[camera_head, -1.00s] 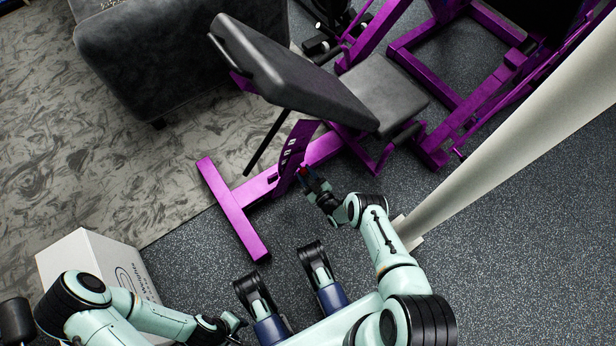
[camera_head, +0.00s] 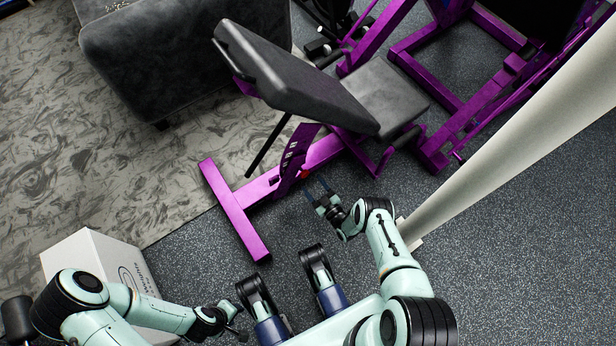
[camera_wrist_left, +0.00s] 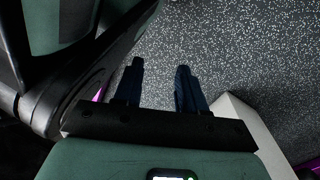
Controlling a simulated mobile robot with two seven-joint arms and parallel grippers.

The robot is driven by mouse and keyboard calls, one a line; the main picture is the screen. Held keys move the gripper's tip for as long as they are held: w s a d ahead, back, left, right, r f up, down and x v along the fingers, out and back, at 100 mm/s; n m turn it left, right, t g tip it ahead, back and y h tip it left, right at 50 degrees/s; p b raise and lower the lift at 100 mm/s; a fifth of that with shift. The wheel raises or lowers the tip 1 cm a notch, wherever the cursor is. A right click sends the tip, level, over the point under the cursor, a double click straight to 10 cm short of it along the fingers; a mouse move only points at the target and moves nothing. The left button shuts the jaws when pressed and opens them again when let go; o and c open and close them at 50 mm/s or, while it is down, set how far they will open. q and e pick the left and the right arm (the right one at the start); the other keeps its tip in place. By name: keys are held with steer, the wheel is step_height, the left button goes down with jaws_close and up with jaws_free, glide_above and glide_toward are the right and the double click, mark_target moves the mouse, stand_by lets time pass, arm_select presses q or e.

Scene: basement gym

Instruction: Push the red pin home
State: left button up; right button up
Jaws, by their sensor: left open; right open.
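The red pin (camera_head: 304,174) shows as a small red knob on the purple frame of the bench (camera_head: 295,155), low on the slotted upright under the tilted black backrest. How deep it sits cannot be told at this size. My right gripper (camera_head: 316,191) is open and empty, just right of and below the pin, with a gap between them. My left gripper (camera_head: 238,318) is low in the head view, far from the bench. In the left wrist view its two dark fingers (camera_wrist_left: 160,88) are apart with only speckled floor between them.
A white box (camera_head: 90,262) stands at the lower left beside my left arm. A pale post (camera_head: 510,125) runs diagonally on the right, close to my right arm. A dark grey sofa (camera_head: 165,60) is at the upper left. Speckled floor near the bench foot is clear.

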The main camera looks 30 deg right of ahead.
arm_select(q)
steer(key=shift+t, duration=0.9)
steer(key=w+r, duration=0.1)
steer(key=w+r+p, duration=0.1)
steer(key=w, duration=0.1)
steer(key=w+r, duration=0.1)
steer(key=shift+w+d+r+p, duration=0.2)
steer(key=shift+w+d+p, duration=0.1)
steer(key=shift+p, duration=0.1)
arm_select(e)
steer(key=s+d, duration=0.1)
steer(key=s, duration=0.6)
steer(key=shift+s, duration=0.35)
